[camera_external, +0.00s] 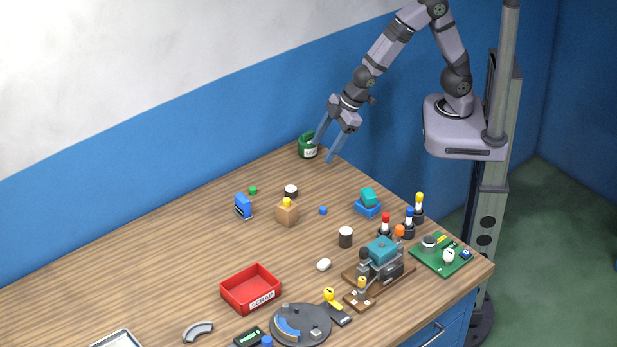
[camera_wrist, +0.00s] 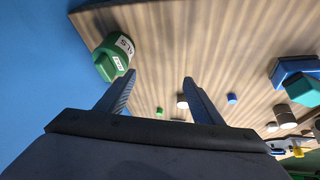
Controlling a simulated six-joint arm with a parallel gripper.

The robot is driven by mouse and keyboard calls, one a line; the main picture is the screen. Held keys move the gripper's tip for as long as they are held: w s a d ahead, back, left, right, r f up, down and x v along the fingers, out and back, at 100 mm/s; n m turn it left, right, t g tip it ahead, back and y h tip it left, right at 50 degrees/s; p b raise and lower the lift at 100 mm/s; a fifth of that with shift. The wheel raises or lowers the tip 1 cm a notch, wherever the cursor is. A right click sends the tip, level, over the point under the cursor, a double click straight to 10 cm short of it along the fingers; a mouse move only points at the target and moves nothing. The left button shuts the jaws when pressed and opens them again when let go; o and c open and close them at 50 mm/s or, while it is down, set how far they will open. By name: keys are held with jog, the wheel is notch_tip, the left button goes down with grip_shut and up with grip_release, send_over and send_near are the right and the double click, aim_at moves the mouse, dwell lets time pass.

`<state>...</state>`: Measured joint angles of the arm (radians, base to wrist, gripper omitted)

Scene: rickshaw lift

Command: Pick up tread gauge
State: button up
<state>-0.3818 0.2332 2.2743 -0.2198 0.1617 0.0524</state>
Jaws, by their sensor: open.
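I cannot tell for certain which item is the tread gauge. A small dark piece with a yellow round head (camera_external: 338,311) lies beside the round grey tray, and a dark green and black piece (camera_external: 249,337) lies at the tray's left front. Both are too small to identify surely. My gripper (camera_external: 320,151) is open above the far corner of the table, well away from both. In the wrist view, my gripper (camera_wrist: 159,77) has its two fingers apart with nothing between them.
A green labelled container (camera_external: 307,147) stands close beside my fingers; it also shows in the wrist view (camera_wrist: 112,60). A red scrap tray (camera_external: 235,297), the round grey tray (camera_external: 318,318), a teal machine (camera_external: 381,252) and a green board (camera_external: 440,262) crowd the front and right. The table's left is mostly clear.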

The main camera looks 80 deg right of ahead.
aim_at(246, 198)
jog(key=w+a+f+t+y+b, duration=0.1)
jog(key=w+a, duration=0.1)
jog(key=w, duration=0.1)
jog(key=w+a+f+t+y+b, duration=0.1)
jog(key=w+a+b, duration=0.1)
jog(key=w+a, duration=0.1)
jog(key=w+a+f+t+b, duration=0.1)
jog(key=w+a+b, duration=0.1)
jog(key=w+a, duration=0.1)
jog(key=shift+w+n+y, duration=0.4)
jog(key=shift+w, duration=0.45)
jog(key=w+a+y+b, duration=0.1)
jog(key=w+a, duration=0.1)
jog(key=a, duration=0.1)
jog(key=w+a+n+t+y+b, duration=0.1)
jog(key=w+a+b, duration=0.1)
jog(key=a, duration=0.1)
jog(key=w+a+y+b, duration=0.1)
jog(key=w+a+y, duration=0.1)
jog(key=a, duration=0.1)
jog(key=shift+a+r+t+b, duration=0.2)
jog(key=shift+a+t+b, duration=0.1)
jog(key=shift+w+a+r+y, duration=0.2)
jog(key=shift+a+r+y, duration=0.1)
jog(key=shift+a+y, duration=0.15)
jog(key=shift+p+x, duration=0.85)
jog(key=shift+x, duration=2.8)
jog(key=shift+a+r, duration=0.15)
jog(key=c, duration=1.2)
